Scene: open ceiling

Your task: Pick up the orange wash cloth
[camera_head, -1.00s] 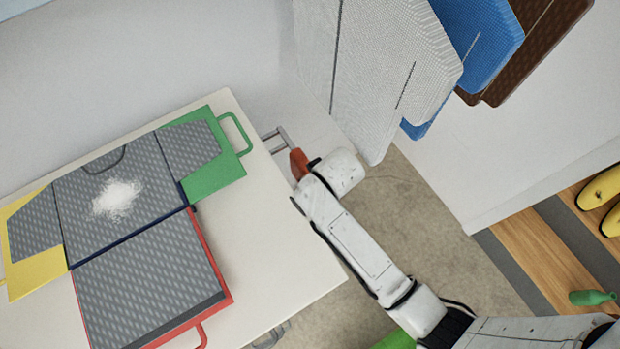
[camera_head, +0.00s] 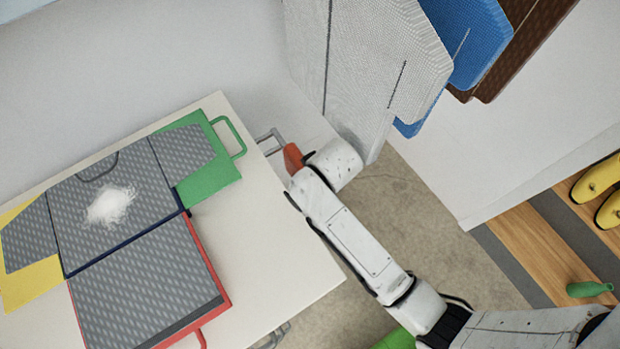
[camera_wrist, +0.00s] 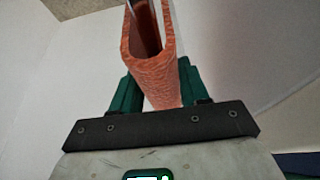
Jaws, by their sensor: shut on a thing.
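The orange wash cloth (camera_wrist: 152,75) is folded into a narrow loop between the green fingers of my gripper (camera_wrist: 157,88) in the wrist view. The fingers are shut on it from both sides, and its open folded end points up in that picture. In the head view, a small part of the orange cloth (camera_head: 293,158) shows at the end of my arm, beside the table's right edge. My gripper's fingers are hidden there by the wrist.
A metal rail (camera_head: 270,138) sticks out from the table (camera_head: 265,255) near the cloth. A green bottle (camera_head: 589,289) lies right.

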